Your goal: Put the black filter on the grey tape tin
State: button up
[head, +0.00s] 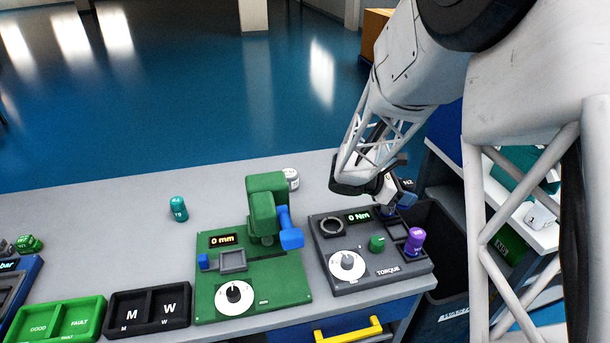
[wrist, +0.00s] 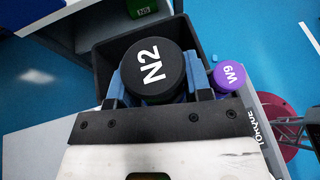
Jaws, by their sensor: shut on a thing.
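My gripper (head: 388,192) is at the right end of the table, above the far right corner of the torque tester. In the wrist view its two blue fingers are shut around a black round piece marked N2 (wrist: 153,68), which looks like the black filter. A bit of the filter (head: 407,184) shows beside the gripper in the head view. A pale grey-white round tin (head: 292,179) stands at the table's far side, partly hidden behind the green press. It may be the grey tape tin; its label is not readable.
The torque tester (head: 325,262) holds a purple piece marked W9 (head: 414,243), close beside the filter in the wrist view. The green press (head: 290,280) stands left of it. A teal cylinder (head: 179,209) stands farther left. A dark bin (head: 455,255) is off the table's right end.

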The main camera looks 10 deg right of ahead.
jog(key=w+a+r+n+t, duration=0.1)
jog(key=w+a, duration=0.4)
jog(key=w, duration=0.4)
jog(key=w+a+r+n+t, duration=0.1)
jog(key=w+a+t, duration=0.1)
jog(key=w+a, duration=0.45)
jog(key=r+n+t, duration=0.1)
jog(key=n+t, duration=0.1)
send_over(289, 173)
jog(key=shift+f, duration=2.45)
jog(key=shift+f, duration=2.5)
jog(key=shift+f, duration=0.15)
jog(key=o, duration=0.9)
jog(key=shift+o, duration=0.2)
